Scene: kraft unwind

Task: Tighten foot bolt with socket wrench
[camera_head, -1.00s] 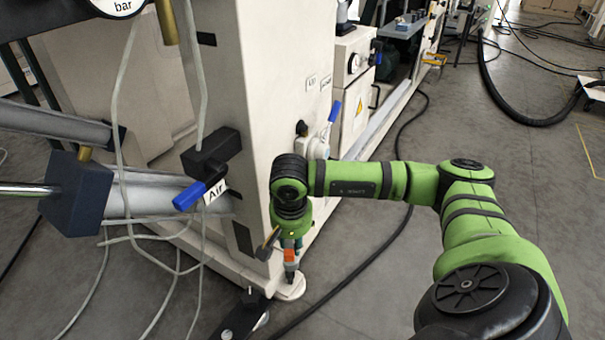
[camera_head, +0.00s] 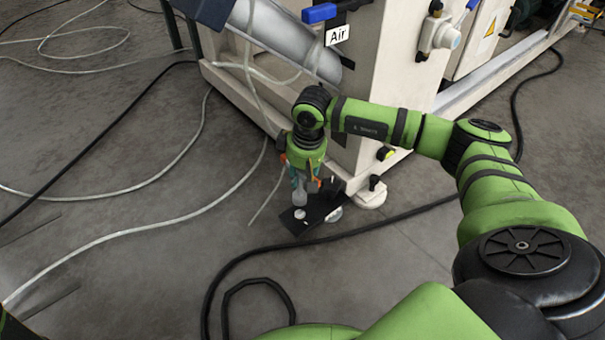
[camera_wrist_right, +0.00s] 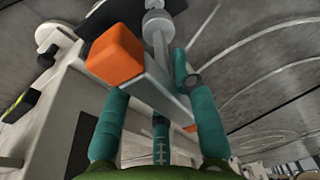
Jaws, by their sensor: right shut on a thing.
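My right gripper (camera_head: 303,180) is shut on the socket wrench (camera_head: 299,196), which points down beside the corner of the cream machine. In the right wrist view the gripper's teal fingers (camera_wrist_right: 152,84) are around the wrench's grey body, with an orange block (camera_wrist_right: 116,54) at one side. The wrench's round grey socket (camera_wrist_right: 157,22) points away from the gripper. Below the wrench, a black foot plate (camera_head: 318,207) lies near the floor with a pale round bolt head (camera_head: 300,213) on it. I cannot tell whether the socket touches the bolt. My left gripper is out of view.
A black hose (camera_head: 250,250) and pale tubes (camera_head: 130,232) cross the open floor.

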